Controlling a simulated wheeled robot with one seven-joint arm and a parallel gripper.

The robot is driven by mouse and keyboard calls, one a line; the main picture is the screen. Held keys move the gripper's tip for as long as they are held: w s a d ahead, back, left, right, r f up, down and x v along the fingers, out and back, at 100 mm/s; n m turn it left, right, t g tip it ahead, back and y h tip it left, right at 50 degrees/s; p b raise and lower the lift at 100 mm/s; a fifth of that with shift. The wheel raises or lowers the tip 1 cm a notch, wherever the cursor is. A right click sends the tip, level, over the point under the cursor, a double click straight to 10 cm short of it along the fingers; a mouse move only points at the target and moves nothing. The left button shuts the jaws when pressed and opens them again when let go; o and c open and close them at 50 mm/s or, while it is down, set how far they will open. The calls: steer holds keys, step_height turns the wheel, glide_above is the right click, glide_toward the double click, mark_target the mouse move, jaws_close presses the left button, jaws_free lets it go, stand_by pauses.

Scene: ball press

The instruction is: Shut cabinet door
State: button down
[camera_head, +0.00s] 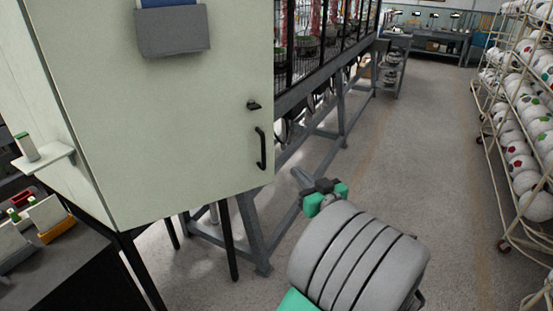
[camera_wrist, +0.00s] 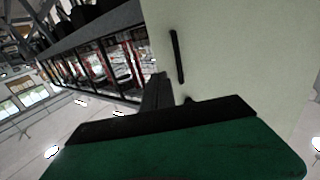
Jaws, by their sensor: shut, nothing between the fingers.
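The pale grey-green cabinet door (camera_head: 180,110) faces the head camera, with a black bar handle (camera_head: 261,148) and a small black latch (camera_head: 253,105) near its right edge. I cannot tell whether the door stands ajar. My gripper (camera_head: 323,187) is low and to the right of the door's edge in the picture, shut and empty, apart from the handle. In the wrist view the door (camera_wrist: 230,60) fills the upper right, and its handle (camera_wrist: 177,55) shows above my gripper's dark and green body. Some of the door's lower part is hidden there.
A grey bin (camera_head: 172,31) hangs on the door. A metal-framed machine (camera_head: 300,70) stands behind and right of the cabinet. A rack of balls (camera_head: 520,120) lines the right side. The floor aisle (camera_head: 430,140) between them is clear. A dark table (camera_head: 70,275) is at lower left.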

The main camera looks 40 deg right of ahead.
mark_target(271, 145)
steer(key=p+x, duration=0.1)
steer(key=x, duration=0.3)
steer(key=p+x, duration=0.2)
steer(key=x, duration=0.3)
steer(key=p+x, duration=0.1)
steer(key=x, duration=0.3)
steer(key=shift+w+d+r+p, duration=0.2)
steer(key=shift+w+r+p, duration=0.1)
steer(key=shift+w+p, duration=0.05)
steer(key=shift+w, duration=0.15)
